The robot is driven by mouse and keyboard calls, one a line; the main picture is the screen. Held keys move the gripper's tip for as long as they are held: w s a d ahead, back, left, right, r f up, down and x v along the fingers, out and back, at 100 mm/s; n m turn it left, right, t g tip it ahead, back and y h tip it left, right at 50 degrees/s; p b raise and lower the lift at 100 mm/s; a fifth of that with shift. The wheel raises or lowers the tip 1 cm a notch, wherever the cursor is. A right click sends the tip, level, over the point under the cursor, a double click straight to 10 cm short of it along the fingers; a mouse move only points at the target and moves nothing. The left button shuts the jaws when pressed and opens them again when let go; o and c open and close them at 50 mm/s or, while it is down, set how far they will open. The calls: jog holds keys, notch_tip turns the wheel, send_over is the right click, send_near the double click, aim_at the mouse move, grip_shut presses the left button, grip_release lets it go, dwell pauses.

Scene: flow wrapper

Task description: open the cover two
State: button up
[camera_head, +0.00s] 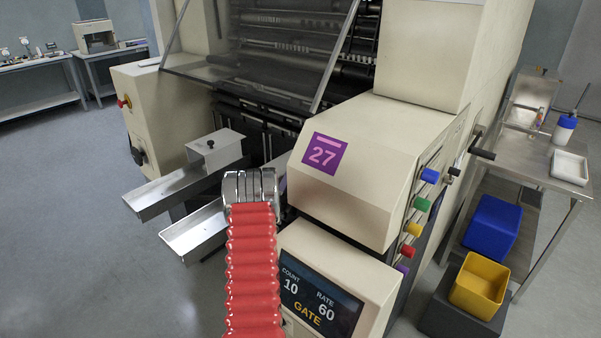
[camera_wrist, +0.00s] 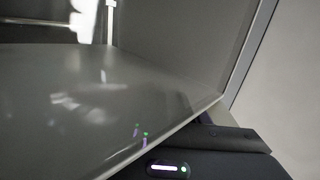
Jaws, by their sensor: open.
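A large clear smoked panel (camera_head: 270,60) with metal edges hangs tilted across the front of the wrapper's rollers. No number shows on it, so I cannot tell if it is cover two. In the wrist view the glossy panel (camera_wrist: 90,110) fills much of the picture, with a pale metal edge along its right and lower sides. My gripper (camera_head: 250,184) is at the chrome end of my red-sleeved arm, below the panel in the head view. It is open and nothing shows in it. Its fingertips are not clear, and it hides part of the machine behind it.
A cream housing (camera_head: 372,135) with a purple 27 label and coloured knobs stands right of my arm, above a display (camera_head: 318,300). Metal chutes (camera_head: 200,230) jut out left. A steel side table (camera_head: 545,165) and a yellow bin (camera_head: 480,285) are at right. The floor at left is clear.

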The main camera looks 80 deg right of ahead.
notch_tip(320, 180, up, 9)
dwell(0.5)
jog(key=shift+c, duration=0.3)
